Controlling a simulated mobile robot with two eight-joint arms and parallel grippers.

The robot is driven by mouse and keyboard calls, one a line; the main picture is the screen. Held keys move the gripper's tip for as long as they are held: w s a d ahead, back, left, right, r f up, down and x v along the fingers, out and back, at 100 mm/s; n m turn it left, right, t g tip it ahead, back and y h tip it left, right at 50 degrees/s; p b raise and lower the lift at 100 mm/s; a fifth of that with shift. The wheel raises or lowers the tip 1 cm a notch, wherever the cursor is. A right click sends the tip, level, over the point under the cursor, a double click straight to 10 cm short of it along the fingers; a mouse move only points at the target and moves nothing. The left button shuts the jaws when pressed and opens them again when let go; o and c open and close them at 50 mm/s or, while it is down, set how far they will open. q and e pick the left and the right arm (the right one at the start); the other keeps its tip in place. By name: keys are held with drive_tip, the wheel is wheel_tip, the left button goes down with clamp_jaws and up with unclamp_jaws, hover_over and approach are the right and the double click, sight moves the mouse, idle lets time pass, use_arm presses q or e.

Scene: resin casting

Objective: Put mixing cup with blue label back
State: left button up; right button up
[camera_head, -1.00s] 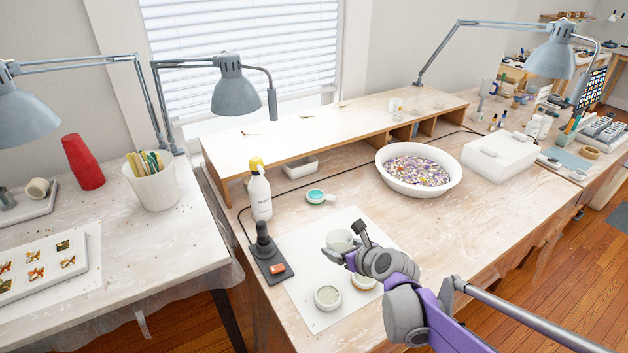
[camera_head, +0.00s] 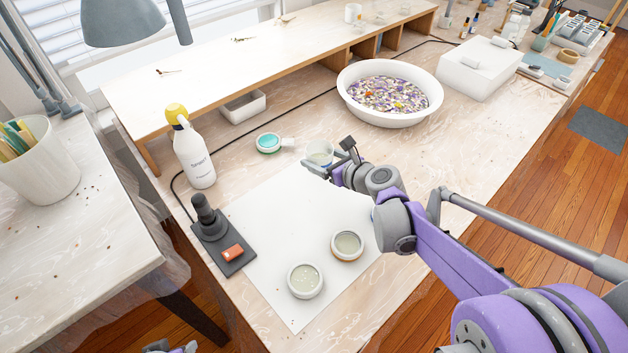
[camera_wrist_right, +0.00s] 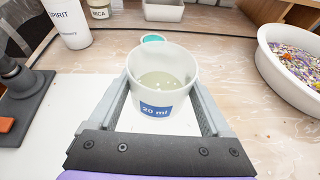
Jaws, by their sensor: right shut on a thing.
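The mixing cup with a blue label is in my right gripper; in the right wrist view the cup (camera_wrist_right: 162,85) is white, upright, with a blue "20 ml" label and some clear liquid inside. In the head view the cup (camera_head: 320,152) is small and partly translucent above the table, near the back edge of the white sheet. My right gripper (camera_head: 328,165) is shut around it, with one finger on each side in the wrist view. At the lower left edge of the head view, a bit of my left gripper (camera_head: 168,347) shows, too little to tell its state.
Two round molds (camera_head: 305,281) (camera_head: 347,246) sit on the white sheet (camera_head: 270,215). A teal-topped jar (camera_head: 268,143) stands left of the cup. A spray bottle (camera_head: 193,155), a black stand (camera_head: 215,235) and a white bowl (camera_head: 389,93) surround it. A shelf (camera_head: 240,60) runs behind.

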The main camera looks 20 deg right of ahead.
drive_tip(key=shift+w+d+f, duration=0.1)
drive_tip(key=shift+f, duration=0.35)
drive_tip(key=b, duration=0.2)
hover_over(320, 191)
wheel_tip(320, 191, down, 5)
drive_tip(key=shift+f+b, duration=0.45)
drive_tip(key=shift+f, duration=1.6)
drive_tip(key=shift+f, duration=0.15)
drive_tip(key=o, duration=1.2)
